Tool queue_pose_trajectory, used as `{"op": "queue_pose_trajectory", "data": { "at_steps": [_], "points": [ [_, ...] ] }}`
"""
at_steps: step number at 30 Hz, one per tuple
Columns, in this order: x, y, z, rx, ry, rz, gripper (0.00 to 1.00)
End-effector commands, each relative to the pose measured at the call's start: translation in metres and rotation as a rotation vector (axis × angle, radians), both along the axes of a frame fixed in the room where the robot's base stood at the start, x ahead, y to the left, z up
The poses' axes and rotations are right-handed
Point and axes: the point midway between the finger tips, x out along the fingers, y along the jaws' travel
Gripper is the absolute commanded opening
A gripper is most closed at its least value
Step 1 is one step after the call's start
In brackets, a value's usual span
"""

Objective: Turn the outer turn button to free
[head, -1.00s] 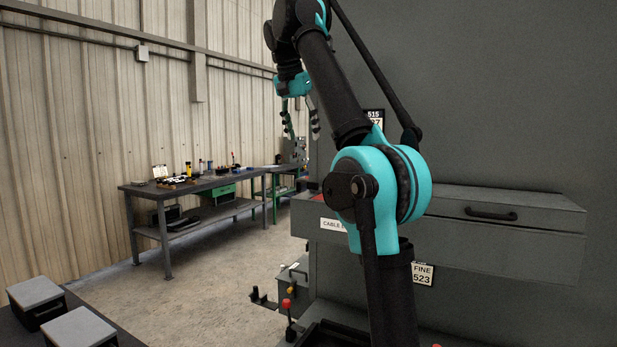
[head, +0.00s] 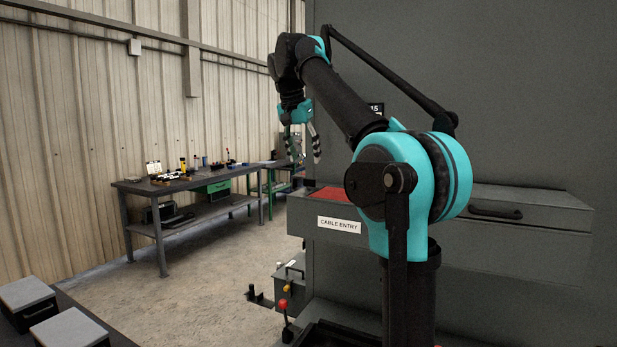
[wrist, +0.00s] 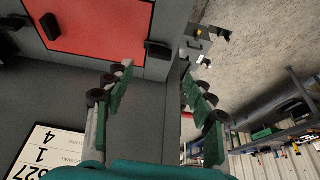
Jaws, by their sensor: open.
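My gripper (head: 303,148) hangs open and empty at the end of the arm, above the cable entry box in the head view. Its two fingers (wrist: 154,90) are spread apart in the wrist view. A red panel (wrist: 95,28) lies beyond the fingertips, and it also shows in the head view (head: 333,194). One black block (wrist: 157,50) sits at the panel's right edge, just past the fingertips and apart from them.
The grey box with a CABLE ENTRY label (head: 339,224) juts from the tall grey cabinet (head: 500,90). A drawer-like box with a handle (head: 495,213) is at right. A workbench (head: 190,190) with tools stands along the wall.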

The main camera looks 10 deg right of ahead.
Motion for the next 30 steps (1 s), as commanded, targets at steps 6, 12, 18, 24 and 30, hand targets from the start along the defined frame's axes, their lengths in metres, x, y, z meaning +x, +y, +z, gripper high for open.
{"op": "queue_pose_trajectory", "data": {
  "at_steps": [6, 12, 18, 24, 30],
  "points": [
    [0.013, -0.010, -0.038, 0.001, 0.000, -0.002, 0.55],
    [0.021, -0.015, -0.062, 0.000, 0.000, 0.000, 0.55],
    [0.023, -0.017, -0.071, 0.000, 0.000, 0.001, 0.55],
    [0.024, -0.017, -0.071, 0.000, 0.000, 0.001, 0.55],
    [0.024, -0.017, -0.071, 0.000, 0.000, 0.001, 0.37]
  ]
}}
